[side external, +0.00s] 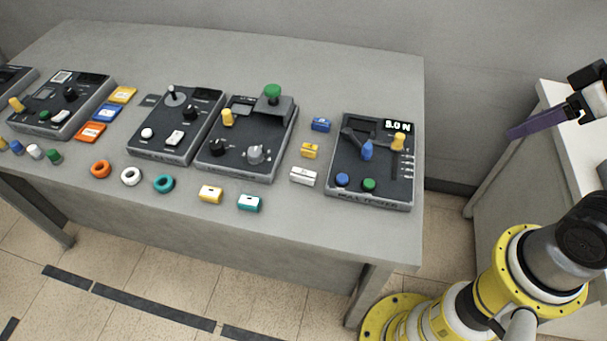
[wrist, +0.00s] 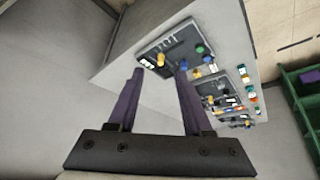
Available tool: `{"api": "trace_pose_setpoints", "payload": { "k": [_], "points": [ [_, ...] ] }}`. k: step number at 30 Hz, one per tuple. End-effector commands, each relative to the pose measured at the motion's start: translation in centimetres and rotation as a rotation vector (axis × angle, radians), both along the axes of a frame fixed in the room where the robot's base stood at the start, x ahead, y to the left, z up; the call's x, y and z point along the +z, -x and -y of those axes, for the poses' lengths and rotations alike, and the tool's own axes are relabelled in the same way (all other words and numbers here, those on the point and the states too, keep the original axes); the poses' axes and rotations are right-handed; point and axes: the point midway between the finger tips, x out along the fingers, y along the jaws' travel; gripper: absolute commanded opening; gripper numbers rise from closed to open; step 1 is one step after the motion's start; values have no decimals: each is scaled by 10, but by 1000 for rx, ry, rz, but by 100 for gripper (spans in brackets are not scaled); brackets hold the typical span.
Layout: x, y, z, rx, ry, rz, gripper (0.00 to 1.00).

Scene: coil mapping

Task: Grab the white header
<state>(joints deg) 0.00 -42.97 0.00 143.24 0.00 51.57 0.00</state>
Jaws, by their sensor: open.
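The white header (side external: 303,176) is a small white block lying flat on the grey table, just left of the panel showing "5.0 N". A yellow block (side external: 310,150) and a blue block (side external: 321,124) lie behind it in a row. My gripper (side external: 513,132) has purple fingers and hangs off the table's right side, well apart from the header. The wrist view shows the fingers (wrist: 159,76) spread with nothing between them. In that view the small parts are too tiny to single out the header surely.
The 5.0 N panel (side external: 372,185) stands at the table's right end, between my gripper and the header, with upright knobs. More panels stand to the left. Yellow and teal blocks (side external: 249,203) lie near the front edge. A green rack (wrist: 289,92) shows at right in the wrist view.

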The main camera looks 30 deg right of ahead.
Motion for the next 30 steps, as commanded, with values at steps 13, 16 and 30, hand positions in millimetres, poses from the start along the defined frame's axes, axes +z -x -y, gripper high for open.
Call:
{"api": "trace_pose_setpoints", "payload": {
  "k": [13, 16, 30],
  "points": [
    [0, 0, 0, 0, 0, 0, 68],
    [0, 0, 0, 0, 0, 0, 86],
    [0, 1, 0, -80, -43, -5, 100]
  ]
}}
